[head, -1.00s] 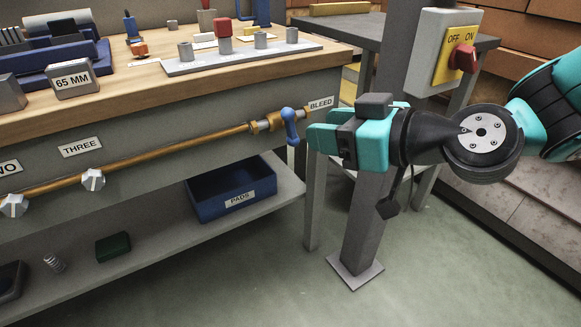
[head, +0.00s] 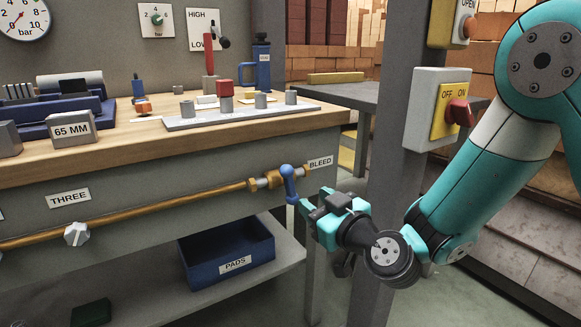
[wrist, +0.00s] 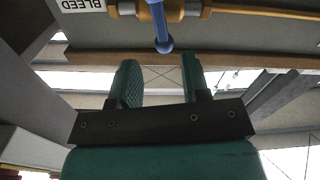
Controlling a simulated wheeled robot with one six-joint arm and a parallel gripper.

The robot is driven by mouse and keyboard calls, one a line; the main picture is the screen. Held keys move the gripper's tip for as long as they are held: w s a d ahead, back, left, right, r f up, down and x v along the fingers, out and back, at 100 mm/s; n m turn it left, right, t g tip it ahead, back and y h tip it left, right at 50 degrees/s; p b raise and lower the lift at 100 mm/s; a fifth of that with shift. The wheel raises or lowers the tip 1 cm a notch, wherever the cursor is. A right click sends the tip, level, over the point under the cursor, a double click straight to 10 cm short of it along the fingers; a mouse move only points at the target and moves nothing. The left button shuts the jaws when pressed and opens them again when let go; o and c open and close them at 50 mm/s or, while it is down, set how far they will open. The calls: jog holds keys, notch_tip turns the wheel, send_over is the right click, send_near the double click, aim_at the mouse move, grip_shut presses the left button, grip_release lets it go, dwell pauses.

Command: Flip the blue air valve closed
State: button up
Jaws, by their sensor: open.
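The blue air valve lever (head: 288,180) sits on the brass pipe at the front of the bench, by the BLEED label. It hangs down at an angle across the pipe. In the wrist view the blue lever (wrist: 161,36) points toward the space between my fingers, a little beyond the fingertips. My gripper (head: 314,215) is just right of and slightly below the lever in the head view. In the wrist view my gripper (wrist: 160,75) has its two teal fingers apart with nothing between them. I cannot tell whether a finger touches the lever.
The brass pipe (head: 150,213) runs left along the bench front, with a silver knob (head: 77,234) under THREE. A blue PADS bin (head: 225,255) is on the lower shelf. A grey post with an OFF/ON switch box (head: 438,108) stands close to my arm.

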aim_at(292, 184)
jog(key=p+x, duration=0.7)
jog(key=x, duration=0.1)
jog(key=shift+w+a+r+p, duration=0.1)
jog(key=shift+w+a+p, duration=0.1)
jog(key=shift+a+p, duration=0.1)
jog(key=shift+w+a, duration=0.3)
jog(key=shift+w, duration=0.3)
jog(key=shift+c, duration=0.2)
grip_shut()
